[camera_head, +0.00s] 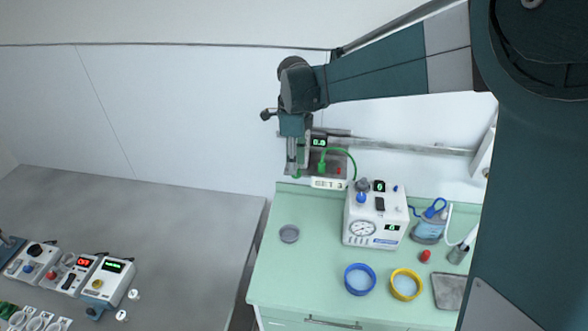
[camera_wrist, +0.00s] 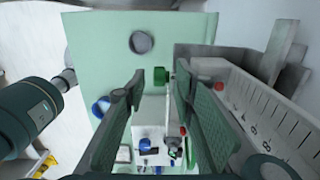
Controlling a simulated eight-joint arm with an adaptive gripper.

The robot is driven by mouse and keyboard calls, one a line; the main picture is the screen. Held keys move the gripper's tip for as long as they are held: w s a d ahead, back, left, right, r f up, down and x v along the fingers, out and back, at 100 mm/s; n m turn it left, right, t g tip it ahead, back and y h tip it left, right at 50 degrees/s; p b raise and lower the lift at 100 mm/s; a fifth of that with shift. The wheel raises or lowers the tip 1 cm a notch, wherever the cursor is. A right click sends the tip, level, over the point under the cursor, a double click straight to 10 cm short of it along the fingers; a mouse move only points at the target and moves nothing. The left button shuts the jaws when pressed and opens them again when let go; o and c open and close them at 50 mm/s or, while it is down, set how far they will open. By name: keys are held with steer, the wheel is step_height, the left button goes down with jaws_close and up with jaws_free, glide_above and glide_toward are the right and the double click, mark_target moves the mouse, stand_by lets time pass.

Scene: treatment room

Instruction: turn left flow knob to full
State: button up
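My gripper (camera_head: 293,160) hangs at the left side of a dark wall unit with green digits (camera_head: 319,142), which seem to read 0.0. In the wrist view my gripper (camera_wrist: 158,82) is open, its fingers apart on either side of a small green knob (camera_wrist: 161,76) on a thin stem. I cannot tell whether the fingers touch it. The grey unit with a pale scale panel (camera_wrist: 265,108) stands to the right, with a red knob (camera_wrist: 218,88). In the head view my gripper partly hides the unit's left side.
A rail (camera_head: 420,147) runs along the wall. A grey table (camera_head: 150,220) with small devices is at left.

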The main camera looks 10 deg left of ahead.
steer(key=shift+f, duration=1.65)
steer(key=c, duration=0.8)
